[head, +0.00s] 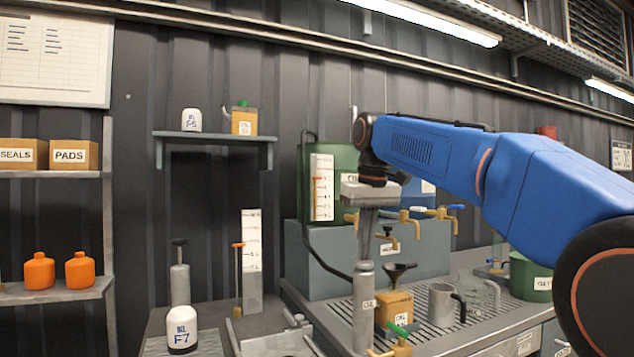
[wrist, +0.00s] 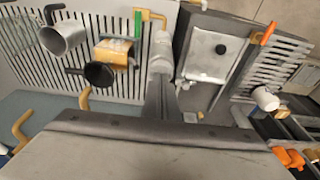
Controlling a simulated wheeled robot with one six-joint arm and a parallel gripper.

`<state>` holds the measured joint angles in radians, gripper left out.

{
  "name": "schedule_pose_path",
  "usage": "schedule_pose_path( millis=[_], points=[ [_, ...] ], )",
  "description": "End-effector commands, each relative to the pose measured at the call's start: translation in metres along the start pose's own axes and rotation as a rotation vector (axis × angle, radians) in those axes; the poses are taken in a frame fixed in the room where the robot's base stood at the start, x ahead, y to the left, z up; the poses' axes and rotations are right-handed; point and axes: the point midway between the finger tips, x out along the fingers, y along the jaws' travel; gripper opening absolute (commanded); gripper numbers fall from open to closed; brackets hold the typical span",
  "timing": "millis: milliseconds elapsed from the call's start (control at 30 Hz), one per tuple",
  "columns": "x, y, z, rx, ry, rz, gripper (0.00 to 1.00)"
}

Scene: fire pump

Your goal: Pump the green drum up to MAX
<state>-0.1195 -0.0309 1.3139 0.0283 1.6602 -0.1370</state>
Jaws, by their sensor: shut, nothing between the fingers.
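A large green drum (head: 345,157) stands on the grey tank behind my arm, partly hidden by it. A white scale (head: 322,205) with an orange pointer is in front of the drum; its pointer sits in the upper half, below the top mark. A grey upright pump cylinder (head: 363,315) stands on the bench. My gripper (head: 367,257) points down, shut and empty, directly over the cylinder's top; I cannot tell whether they touch. In the wrist view my gripper (wrist: 161,80) ends at the pale cylinder (wrist: 160,62). The pump's handle is not clearly visible.
A funnel can (head: 395,305), a grey mug (head: 442,304) and a smaller green container (head: 530,278) stand on the grated bench to the right. Brass taps (head: 405,217) stick out of the tank. Another pump (head: 180,283), a tall scale (head: 252,265) and a white bottle (head: 182,330) stand at left.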

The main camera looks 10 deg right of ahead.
Motion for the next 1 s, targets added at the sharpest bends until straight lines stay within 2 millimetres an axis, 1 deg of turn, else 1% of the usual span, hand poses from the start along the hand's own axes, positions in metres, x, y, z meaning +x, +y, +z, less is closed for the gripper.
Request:
schedule_pose_path(
  millis=[233,1000],
  points=[
    [-0.002,0.0,-0.001,0.0,-0.002,0.0,0.0],
    [-0.046,0.0,-0.01,0.0,0.0,0.0,0.0]
  ],
)
